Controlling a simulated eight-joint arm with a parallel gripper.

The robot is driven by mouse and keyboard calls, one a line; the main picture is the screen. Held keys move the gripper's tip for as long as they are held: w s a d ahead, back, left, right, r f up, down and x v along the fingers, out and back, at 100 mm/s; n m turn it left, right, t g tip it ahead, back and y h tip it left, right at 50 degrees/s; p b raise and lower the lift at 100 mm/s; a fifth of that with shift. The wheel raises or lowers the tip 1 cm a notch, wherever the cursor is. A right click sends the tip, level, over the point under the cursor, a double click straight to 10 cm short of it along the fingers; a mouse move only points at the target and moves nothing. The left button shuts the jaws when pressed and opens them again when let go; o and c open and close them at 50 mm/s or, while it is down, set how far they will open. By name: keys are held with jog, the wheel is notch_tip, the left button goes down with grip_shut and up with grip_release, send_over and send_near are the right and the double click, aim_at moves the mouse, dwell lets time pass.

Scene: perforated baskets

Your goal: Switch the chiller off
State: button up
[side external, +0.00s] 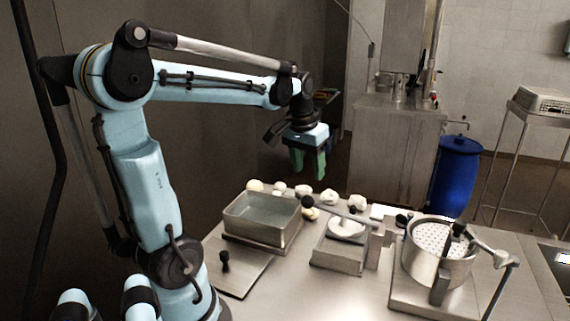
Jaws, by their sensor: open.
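My gripper (308,162) has green fingers and hangs, pointing down, in the air above and behind the table's back edge. Its fingers are apart with nothing visible between them. No label marks the chiller, so I cannot tell for certain which thing it is. A rectangular metal basin (258,237) with liquid in it stands at the left of the table, below and left of my gripper. In front of it a flat metal plate carries a small upright black-knobbed lever (224,262). Whether this lever belongs to the basin, and its on or off position, cannot be told.
A press-like metal device (337,254) with a white round piece stands mid-table. A pot (438,268) with a perforated insert and black-handled levers stands at the right. Several pale round lumps (329,197) lie along the back edge. A blue barrel (455,178) stands behind.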

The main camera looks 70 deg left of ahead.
jog(key=s+a+f+n+g+h, duration=0.1)
jog(key=s+a+n+g, duration=0.2)
jog(key=a, duration=1)
jog(key=shift+t, duration=0.4)
jog(key=f, duration=0.8)
jog(key=s+f, duration=0.1)
jog(key=f, duration=0.3)
jog(key=shift+f, duration=0.15)
grip_shut()
jog(key=shift+w+a+g+h, duration=0.2)
jog(key=shift+w+g+h, duration=0.05)
jog(key=shift+g+h, duration=0.55)
jog(key=shift+w+a+g+h, duration=0.2)
jog(key=shift+g+h, duration=0.5)
jog(key=shift+h, duration=0.2)
grip_release()
jog(key=shift+r, duration=0.2)
